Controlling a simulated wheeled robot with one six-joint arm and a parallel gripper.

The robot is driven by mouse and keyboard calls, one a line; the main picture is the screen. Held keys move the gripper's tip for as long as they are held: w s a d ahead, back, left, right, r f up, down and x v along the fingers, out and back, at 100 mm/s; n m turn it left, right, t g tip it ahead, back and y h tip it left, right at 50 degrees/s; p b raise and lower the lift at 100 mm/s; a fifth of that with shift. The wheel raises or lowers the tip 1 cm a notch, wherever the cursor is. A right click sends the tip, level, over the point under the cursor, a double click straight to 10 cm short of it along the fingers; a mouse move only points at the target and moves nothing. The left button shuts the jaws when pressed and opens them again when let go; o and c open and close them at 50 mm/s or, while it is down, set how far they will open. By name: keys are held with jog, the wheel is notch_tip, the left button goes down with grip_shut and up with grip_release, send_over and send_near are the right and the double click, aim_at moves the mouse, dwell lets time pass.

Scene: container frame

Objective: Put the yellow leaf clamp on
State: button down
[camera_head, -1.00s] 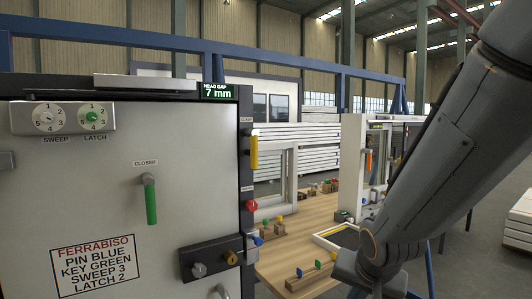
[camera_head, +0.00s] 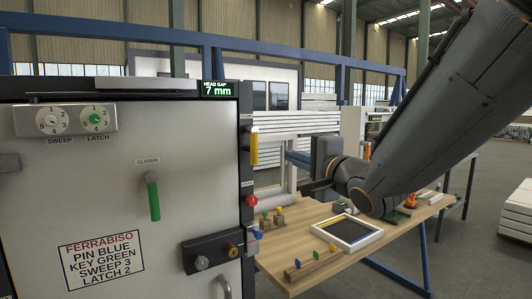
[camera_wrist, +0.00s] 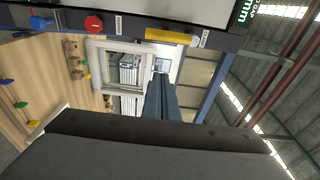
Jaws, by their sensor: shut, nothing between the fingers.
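The yellow leaf clamp (camera_head: 254,150) is an upright lever on the dark right edge of the grey door panel (camera_head: 100,165). In the wrist view the yellow clamp (camera_wrist: 168,37) lies crosswise near the top, with a white end and a label beside it. My gripper (camera_head: 291,157) is to the right of the clamp in the head view, with a visible space between them. In the wrist view my gripper (camera_wrist: 159,85) shows its fingers together and empty, pointing towards the clamp but apart from it.
A red knob (camera_head: 251,201) is below the clamp, with a dark lock block (camera_head: 205,252) lower. A green handle (camera_head: 153,200) is on the door. A wooden table (camera_head: 305,280) bears a white-framed tray (camera_head: 372,246), small coloured pieces and a white frame (camera_head: 292,170) behind my gripper.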

aim_at(251, 147)
jog(key=shift+w, duration=0.1)
jog(key=p+x, duration=0.2)
jog(key=x, duration=0.8)
jog(key=s+a+p, duration=0.1)
jog(key=s+a, duration=0.2)
